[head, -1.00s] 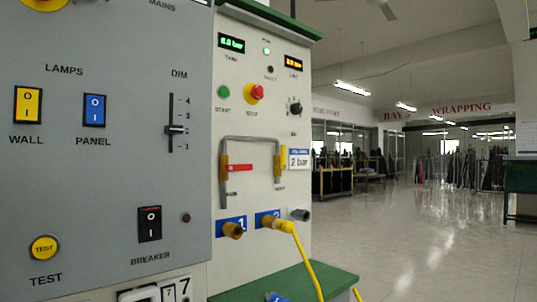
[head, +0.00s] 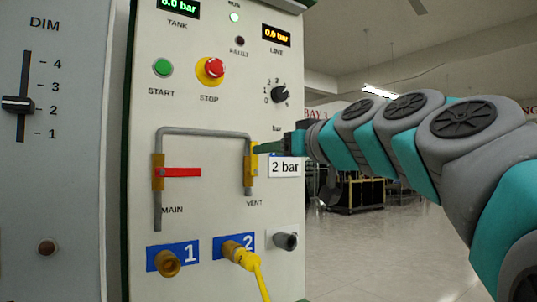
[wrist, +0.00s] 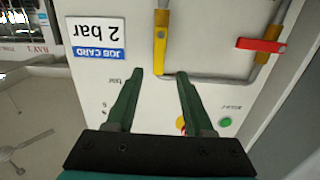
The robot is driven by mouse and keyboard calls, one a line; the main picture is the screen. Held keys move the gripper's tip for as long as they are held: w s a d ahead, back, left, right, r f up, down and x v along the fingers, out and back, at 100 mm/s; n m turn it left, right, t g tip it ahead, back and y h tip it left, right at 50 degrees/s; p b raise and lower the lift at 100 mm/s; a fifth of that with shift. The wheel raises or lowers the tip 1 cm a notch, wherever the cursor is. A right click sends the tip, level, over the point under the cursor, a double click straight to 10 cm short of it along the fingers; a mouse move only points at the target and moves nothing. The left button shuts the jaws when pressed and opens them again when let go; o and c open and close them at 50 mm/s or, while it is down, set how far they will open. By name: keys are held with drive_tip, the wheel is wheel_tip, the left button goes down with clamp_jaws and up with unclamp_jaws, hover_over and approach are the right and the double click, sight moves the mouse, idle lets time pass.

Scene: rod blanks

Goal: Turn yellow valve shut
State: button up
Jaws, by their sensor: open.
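The yellow valve (head: 250,159) is on the right leg of a grey pipe above the label VENT. Its handle lies upright along the pipe; it also shows in the wrist view (wrist: 160,38), where the panel appears upside down. My gripper (head: 262,147) reaches in from the right, close to the valve's upper part. In the wrist view my gripper (wrist: 157,74) is open and empty, its two green fingers apart, with the yellow handle ahead of the gap. Whether the fingers touch the panel or pipe I cannot tell.
The red MAIN valve handle (head: 181,172) sticks out sideways on the left pipe leg. A job card (head: 284,167) reads 2 bar. The LINE display (head: 276,35) reads 0.0 bar. A yellow hose (head: 246,262) is plugged into port 2. Open floor lies right of the cabinet.

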sight(254, 159)
drive_tip(key=shift+r+p+x, duration=0.25)
drive_tip(key=shift+x, duration=1.05)
drive_tip(key=shift+r+p+x, duration=0.3)
drive_tip(key=shift+x, duration=0.95)
drive_tip(key=shift+r+p+x, duration=0.25)
drive_tip(key=shift+x, duration=1.05)
clamp_jaws()
